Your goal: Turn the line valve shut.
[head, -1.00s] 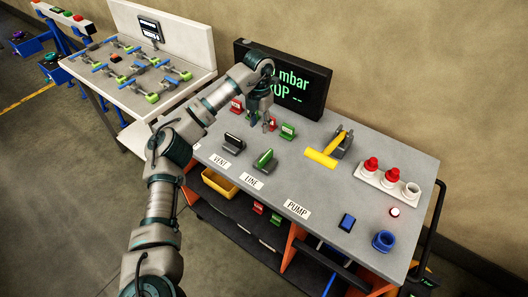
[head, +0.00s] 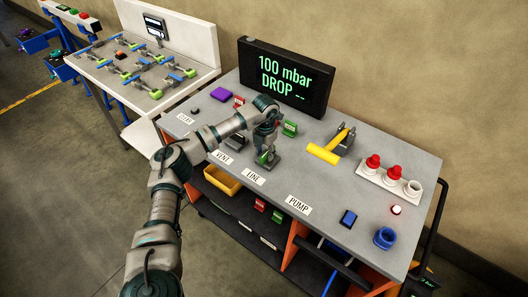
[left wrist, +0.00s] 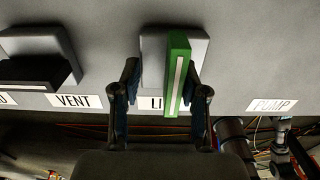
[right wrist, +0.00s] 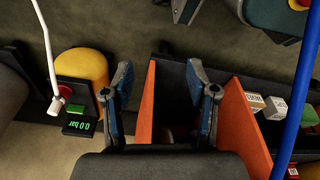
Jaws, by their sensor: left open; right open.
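The line valve has a green bar handle (head: 263,159) on a grey base behind the LINE label (head: 254,177). My left gripper (head: 265,150) is over the handle and hides part of it. In the left wrist view the green handle (left wrist: 178,75) stands between the open fingers (left wrist: 162,75), nearer the right finger. The handle runs nearly up and down in that view, over part of the LINE label. I cannot tell whether the right finger touches it. My right gripper (right wrist: 158,72) is open and empty, in front of orange panels below; it is not in the head view.
The black vent handle (left wrist: 35,72) is left of the line valve. A yellow pump handle (head: 325,152) is to its right. A display (head: 284,78) behind reads 100 mbar, DROP --.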

